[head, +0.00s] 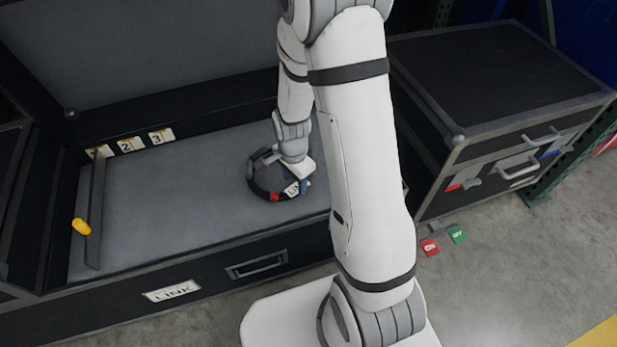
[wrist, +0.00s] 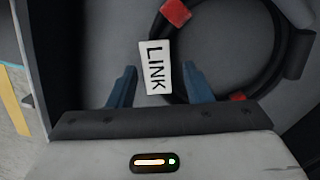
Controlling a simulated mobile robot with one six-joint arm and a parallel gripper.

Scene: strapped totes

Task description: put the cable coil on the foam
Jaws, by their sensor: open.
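The black cable coil (head: 258,187) with red bands lies on the grey foam (head: 165,205) inside the open case, toward its right part. In the wrist view the coil (wrist: 278,45) lies ahead of my gripper and to the right. Its white LINK tag (wrist: 154,67) shows between the two blue fingertips. My gripper (head: 301,184) is low over the coil's right side, its fingers apart (wrist: 160,75). I see nothing clamped between them. My arm hides part of the foam's right end, and whether the fingers touch the coil is unclear.
The case front carries a LINK label (head: 171,291). Number cards 2 (head: 131,145) and 3 (head: 161,137) stand at the back. A closed case (head: 490,80) stands right; red (head: 429,247) and green (head: 458,234) tags lie on the floor.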

